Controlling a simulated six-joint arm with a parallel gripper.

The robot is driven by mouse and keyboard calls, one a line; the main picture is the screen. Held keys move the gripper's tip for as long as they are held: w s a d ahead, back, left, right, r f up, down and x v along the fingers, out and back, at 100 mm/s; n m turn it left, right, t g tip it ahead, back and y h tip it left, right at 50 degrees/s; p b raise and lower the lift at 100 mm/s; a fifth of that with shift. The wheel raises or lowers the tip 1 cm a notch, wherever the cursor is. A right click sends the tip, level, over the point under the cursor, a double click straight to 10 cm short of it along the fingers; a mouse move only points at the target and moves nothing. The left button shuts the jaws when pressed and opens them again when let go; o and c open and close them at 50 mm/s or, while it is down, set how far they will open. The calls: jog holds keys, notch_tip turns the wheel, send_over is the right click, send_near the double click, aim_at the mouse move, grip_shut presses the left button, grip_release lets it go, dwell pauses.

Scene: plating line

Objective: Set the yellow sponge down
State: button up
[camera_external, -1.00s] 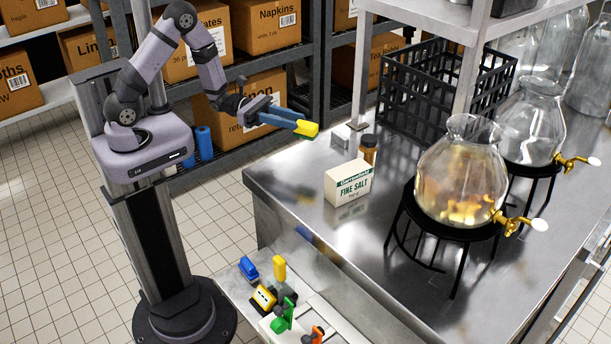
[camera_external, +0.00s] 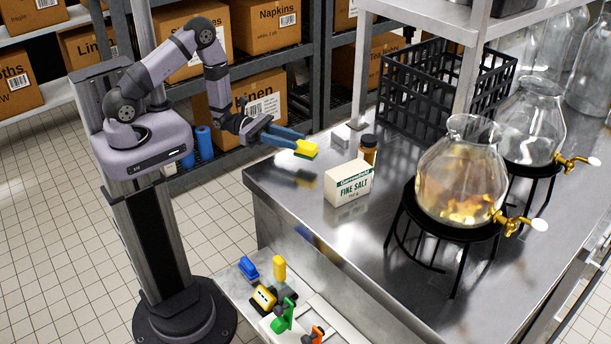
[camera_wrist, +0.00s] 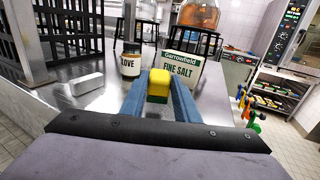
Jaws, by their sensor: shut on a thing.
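The yellow sponge (camera_external: 307,147) has a green underside. My gripper (camera_external: 299,144) is shut on it and holds it near the left corner of the steel counter (camera_external: 300,190). In the wrist view the sponge (camera_wrist: 158,85) sits between the two blue fingers of my gripper (camera_wrist: 158,94), its yellow end facing the camera. Whether its underside touches the counter or hangs just above it I cannot tell for sure.
A black crate (camera_external: 440,95) and glass dispensers (camera_external: 460,185) stand farther right. The counter's front left is bare.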

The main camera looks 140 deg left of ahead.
jog(key=shift+f, duration=1.55)
jog(key=shift+f, duration=0.2)
jog(key=o, duration=1)
jog(key=shift+r, duration=0.1)
jog(key=shift+r+p, duration=0.2)
jog(key=shift+p, duration=0.1)
jog(key=shift+b+v, duration=1.85)
jog(key=shift+v, duration=4.15)
